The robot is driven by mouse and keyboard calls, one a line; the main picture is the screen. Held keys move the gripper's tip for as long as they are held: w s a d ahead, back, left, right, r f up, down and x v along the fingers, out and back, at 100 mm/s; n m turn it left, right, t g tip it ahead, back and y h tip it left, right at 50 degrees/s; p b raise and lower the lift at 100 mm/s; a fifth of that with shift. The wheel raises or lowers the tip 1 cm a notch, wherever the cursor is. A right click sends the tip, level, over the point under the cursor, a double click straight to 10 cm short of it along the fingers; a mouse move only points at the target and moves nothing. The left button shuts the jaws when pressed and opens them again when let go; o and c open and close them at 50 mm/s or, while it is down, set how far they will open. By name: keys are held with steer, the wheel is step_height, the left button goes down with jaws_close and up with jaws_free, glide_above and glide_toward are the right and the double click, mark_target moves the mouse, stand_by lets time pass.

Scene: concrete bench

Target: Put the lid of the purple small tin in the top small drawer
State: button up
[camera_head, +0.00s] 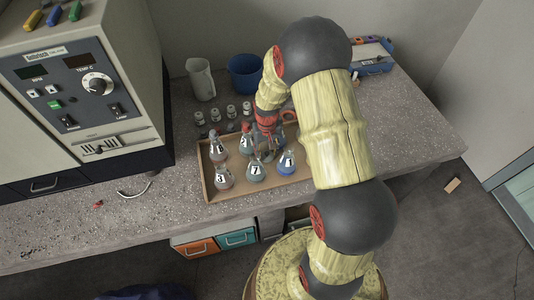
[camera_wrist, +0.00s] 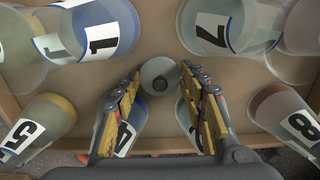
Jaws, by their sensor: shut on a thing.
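My gripper (camera_head: 266,150) is over the tray of flasks on the bench. I cannot tell whether this piece is the lid of the purple small tin. I cannot make out a purple tin in either view. An orange drawer front (camera_head: 196,248) and a teal one (camera_head: 237,239) show under the bench, both seemingly closed. I cannot tell which is the top small drawer.
The brown tray (camera_head: 205,183) holds several numbered flasks close around my gripper, including one marked 7 (camera_head: 256,172). Small jars (camera_head: 231,112), a white jug (camera_head: 201,80) and a blue bucket (camera_head: 244,75) stand behind. A control cabinet (camera_head: 80,100) is at left. The bench front left is mostly clear.

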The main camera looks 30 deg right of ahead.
steer(key=o, duration=0.5)
steer(key=shift+f, duration=0.1)
steer(key=shift+o, duration=0.8)
